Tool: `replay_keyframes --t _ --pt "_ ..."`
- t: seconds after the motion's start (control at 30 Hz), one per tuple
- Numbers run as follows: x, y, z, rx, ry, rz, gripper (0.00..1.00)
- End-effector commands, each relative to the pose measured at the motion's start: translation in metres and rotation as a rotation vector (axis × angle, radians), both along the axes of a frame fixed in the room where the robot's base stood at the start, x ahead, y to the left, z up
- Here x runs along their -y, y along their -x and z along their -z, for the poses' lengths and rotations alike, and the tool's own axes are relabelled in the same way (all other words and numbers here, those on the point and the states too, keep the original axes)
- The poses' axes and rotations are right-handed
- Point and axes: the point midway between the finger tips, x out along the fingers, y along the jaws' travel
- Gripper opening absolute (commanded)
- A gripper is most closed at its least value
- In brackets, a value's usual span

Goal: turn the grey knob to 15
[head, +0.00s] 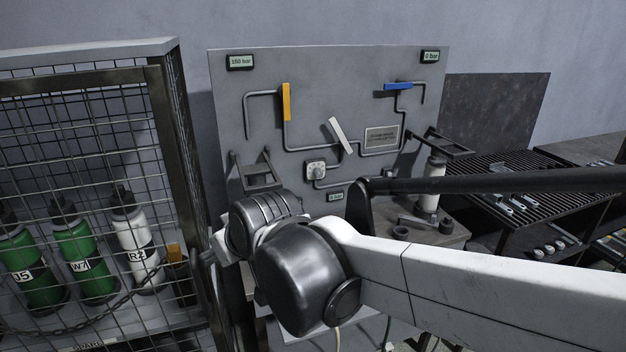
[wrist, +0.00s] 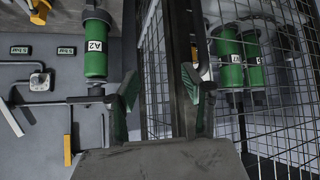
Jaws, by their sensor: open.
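The grey knob (head: 316,170) sits on a pale square plate low on the grey panel (head: 262,105), at the end of a pipe. Its pointer and scale are too small to read. In the wrist view the knob (wrist: 41,81) shows at the left, turned with the picture. My gripper (wrist: 160,78) is open and empty, its two fingers wide apart in front of a dark cage post. The knob lies well to the left of the fingers, and they do not touch it. In the head view my arm hides the gripper.
The panel also carries yellow (head: 286,102), white (head: 340,135) and blue (head: 398,86) handles. A mesh cage (head: 160,100) with several bottles stands at the left. A green bottle marked A2 (wrist: 95,50) is near the left finger in the wrist view. A grille bench (head: 500,170) stands right.

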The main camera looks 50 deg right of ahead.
Motion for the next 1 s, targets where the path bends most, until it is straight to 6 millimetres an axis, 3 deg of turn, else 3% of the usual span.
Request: replay_keyframes --t 0.1,0.37,0.57,0.77,1.0 --pt "0.023 -0.023 0.011 0.051 -0.007 0.028 0.44" --pt "0.060 -0.073 0.033 0.157 -0.069 0.068 0.44" --pt "0.107 -0.115 0.058 0.265 -0.121 0.122 0.44" --pt "0.186 -0.138 0.083 0.389 -0.240 0.243 0.44" --pt "0.294 -0.120 0.092 0.568 -0.473 0.417 0.44"
